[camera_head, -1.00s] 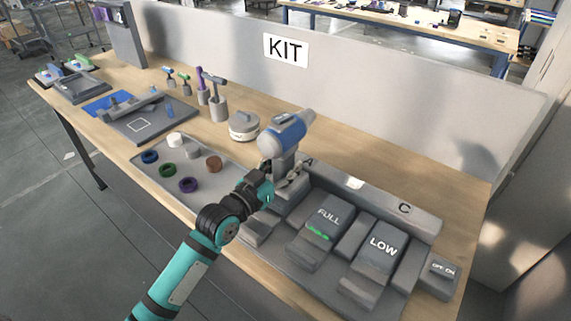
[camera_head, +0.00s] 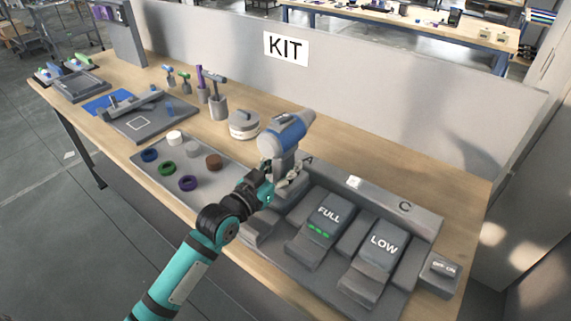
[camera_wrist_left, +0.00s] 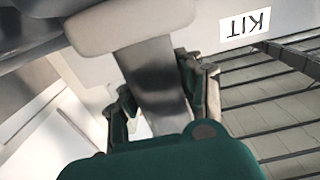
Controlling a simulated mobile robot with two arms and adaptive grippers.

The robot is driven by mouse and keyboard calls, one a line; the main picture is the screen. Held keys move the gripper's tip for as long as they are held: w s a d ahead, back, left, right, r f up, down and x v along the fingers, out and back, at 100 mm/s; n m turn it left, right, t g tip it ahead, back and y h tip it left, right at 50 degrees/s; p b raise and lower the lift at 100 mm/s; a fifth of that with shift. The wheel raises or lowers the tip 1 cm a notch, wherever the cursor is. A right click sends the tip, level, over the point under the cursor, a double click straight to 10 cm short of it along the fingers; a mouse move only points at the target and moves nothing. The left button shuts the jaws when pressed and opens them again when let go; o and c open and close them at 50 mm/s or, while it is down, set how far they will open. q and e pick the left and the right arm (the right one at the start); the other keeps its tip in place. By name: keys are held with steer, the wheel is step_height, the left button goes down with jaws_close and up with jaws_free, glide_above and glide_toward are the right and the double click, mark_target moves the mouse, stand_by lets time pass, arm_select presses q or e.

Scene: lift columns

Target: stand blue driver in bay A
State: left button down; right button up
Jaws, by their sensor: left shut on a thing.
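The blue driver (camera_head: 287,132) is upright above the left end of the grey bay rack (camera_head: 427,222), by the letter A (camera_head: 310,161). My left gripper (camera_head: 283,178) is shut on its grey handle. In the left wrist view the handle (camera_wrist_left: 153,75) stands between the two fingers (camera_wrist_left: 160,100). The driver's lower end is hidden behind my gripper, so I cannot tell whether it touches bay A. My right gripper is in neither view.
Battery blocks marked FULL (camera_head: 328,215) and LOW (camera_head: 383,245) sit in the rack, with an OFF/ON box (camera_head: 440,272) at its right. A tray of coloured rings (camera_head: 150,178) lies to the left. A round grey lidded pot (camera_head: 243,126) stands behind. A wall with a KIT sign (camera_head: 286,48) runs along the back.

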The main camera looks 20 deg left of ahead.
arm_select(q)
steer(key=c, duration=0.8)
jaws_free()
steer(key=shift+o, duration=0.3)
steer(key=shift+f, duration=0.25)
steer(key=shift+r, duration=0.15)
